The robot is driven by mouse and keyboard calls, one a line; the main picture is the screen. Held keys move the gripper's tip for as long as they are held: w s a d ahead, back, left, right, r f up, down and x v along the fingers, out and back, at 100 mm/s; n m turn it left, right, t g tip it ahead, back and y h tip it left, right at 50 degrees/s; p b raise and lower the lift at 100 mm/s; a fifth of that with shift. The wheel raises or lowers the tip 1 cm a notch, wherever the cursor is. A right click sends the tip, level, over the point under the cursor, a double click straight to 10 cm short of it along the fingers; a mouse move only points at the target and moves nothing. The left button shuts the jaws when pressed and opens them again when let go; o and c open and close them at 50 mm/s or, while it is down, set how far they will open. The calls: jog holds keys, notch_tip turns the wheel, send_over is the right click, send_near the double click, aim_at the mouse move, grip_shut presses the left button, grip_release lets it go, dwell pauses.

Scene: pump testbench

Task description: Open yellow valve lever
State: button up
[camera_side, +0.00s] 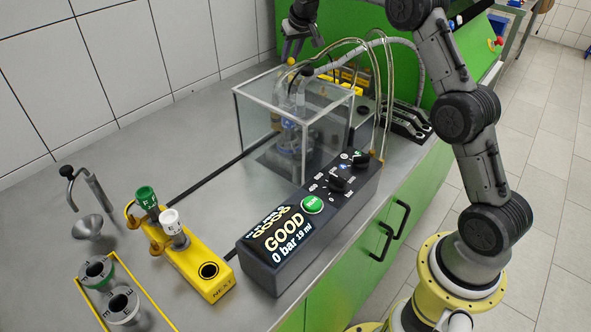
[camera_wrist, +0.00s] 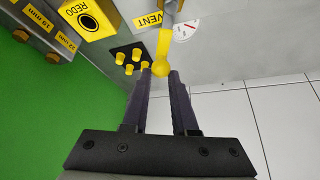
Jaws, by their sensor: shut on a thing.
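The yellow valve lever (camera_wrist: 163,45) shows in the wrist view, running down from a grey fitting beside a VENT label (camera_wrist: 152,20) and ending in a rounded knob. My gripper (camera_wrist: 160,73) has its two dark fingers on either side of the knob and is shut on it. In the side view my gripper (camera_side: 294,48) is at the top, behind the glass box, with the yellow knob just below its fingertips. The lever's shaft and pivot cannot be made out there.
A small black block with yellow pegs (camera_wrist: 130,58) sits close left of the fingers. A REDO button box (camera_wrist: 98,20) and a gauge (camera_wrist: 186,31) are near. The glass box (camera_side: 252,125) and hoses stand in front of my gripper. White tiled wall (camera_side: 230,35) lies left.

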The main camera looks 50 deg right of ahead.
jog(key=shift+o, duration=0.2)
jog(key=shift+a+f, duration=0.55)
jog(key=shift+a, duration=0.3)
jog(key=shift+w+a+r, duration=0.2)
jog(key=shift+a, duration=0.45)
jog(key=o, duration=1.5)
jog(key=shift+r, duration=0.15)
jog(key=shift+c, duration=0.2)
jog(key=shift+r, duration=0.15)
jog(key=shift+r, duration=2.85)
